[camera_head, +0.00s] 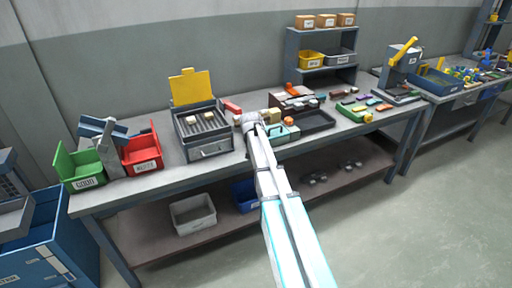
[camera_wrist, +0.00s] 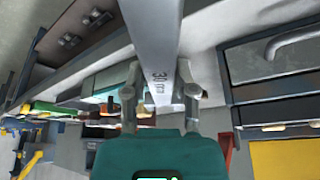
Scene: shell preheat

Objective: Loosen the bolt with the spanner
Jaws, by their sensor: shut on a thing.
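My gripper (camera_wrist: 160,95) is shut on a grey metal spanner (camera_wrist: 155,35) in the wrist view. The spanner's flat shaft, marked "30 mm", runs from between the fingers to the top edge, and its end is out of view. In the head view my gripper (camera_head: 250,122) is over the workbench, between the drawer unit with the yellow lid and the dark tray, and the spanner is too small to make out there. I cannot pick out the bolt in either view.
The grey workbench (camera_head: 219,160) carries a drawer unit (camera_head: 210,150) with a raised yellow lid, green (camera_head: 83,171) and red (camera_head: 143,158) bins, a dark tray (camera_head: 315,122) and a green tray (camera_head: 350,113). A shelf rack (camera_head: 290,52) stands behind. A grey bin (camera_head: 193,215) sits below.

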